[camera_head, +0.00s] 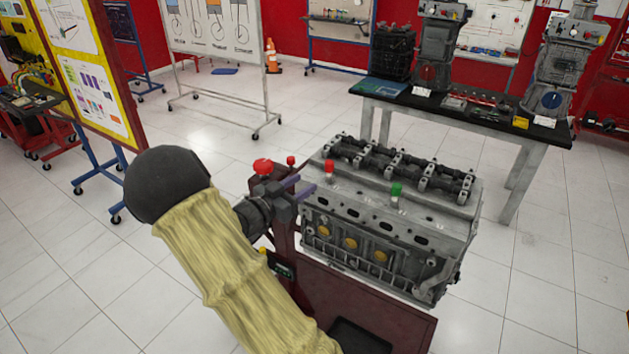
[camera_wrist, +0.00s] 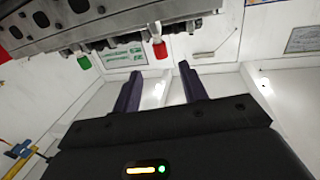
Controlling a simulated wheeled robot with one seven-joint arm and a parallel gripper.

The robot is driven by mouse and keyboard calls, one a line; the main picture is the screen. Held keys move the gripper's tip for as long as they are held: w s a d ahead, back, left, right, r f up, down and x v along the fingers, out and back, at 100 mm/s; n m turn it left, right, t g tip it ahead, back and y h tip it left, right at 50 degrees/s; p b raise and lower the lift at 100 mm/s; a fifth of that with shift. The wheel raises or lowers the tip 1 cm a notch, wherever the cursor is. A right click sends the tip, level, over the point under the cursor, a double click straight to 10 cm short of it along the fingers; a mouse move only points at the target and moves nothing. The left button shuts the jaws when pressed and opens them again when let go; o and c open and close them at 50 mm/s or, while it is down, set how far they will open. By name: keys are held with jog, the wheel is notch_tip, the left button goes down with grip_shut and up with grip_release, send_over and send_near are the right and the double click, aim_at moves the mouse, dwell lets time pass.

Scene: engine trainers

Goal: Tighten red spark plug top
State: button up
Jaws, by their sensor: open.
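The red spark plug top (camera_head: 329,168) stands upright on the left end of the grey engine head. A green spark plug top (camera_head: 396,190) stands further right on the same head. My gripper (camera_head: 306,186) is open, to the left of the red top, with its purple fingers pointing toward the engine. In the wrist view my gripper (camera_wrist: 161,70) has its two fingers spread with nothing between them. The red top (camera_wrist: 160,49) shows beyond the fingertips, roughly in line with the gap and apart from them. The green top (camera_wrist: 84,62) is off to the left there.
The engine block (camera_head: 375,245) sits on a dark red stand (camera_head: 365,300). Camshafts (camera_head: 400,165) run along the back of the head. A red knob (camera_head: 263,167) shows behind my wrist. A black-topped table (camera_head: 455,108) with equipment stands behind. Floor is clear at right.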

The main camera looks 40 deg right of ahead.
jog(key=s+a+b, duration=0.1)
jog(key=a, duration=0.5)
dwell(0.3)
jog(key=w+a+f+n+t+y, duration=0.4)
jog(key=a+n+t+y, duration=0.15)
jog(key=y, duration=0.35)
jog(key=s+a+f+n+y, duration=0.1)
jog(key=s+a+n+y, duration=0.35)
jog(key=a+y, duration=0.2)
jog(key=s+a+n+g+y, duration=0.1)
jog(key=s+a+n+g, duration=0.1)
jog(key=s, duration=0.6)
jog(key=s+a+f+n+g+y, duration=0.1)
jog(key=s+n+g, duration=0.3)
jog(key=s, duration=0.4)
jog(key=shift+a+f, duration=0.2)
jog(key=shift+a, duration=0.35)
jog(key=shift+s, duration=0.1)
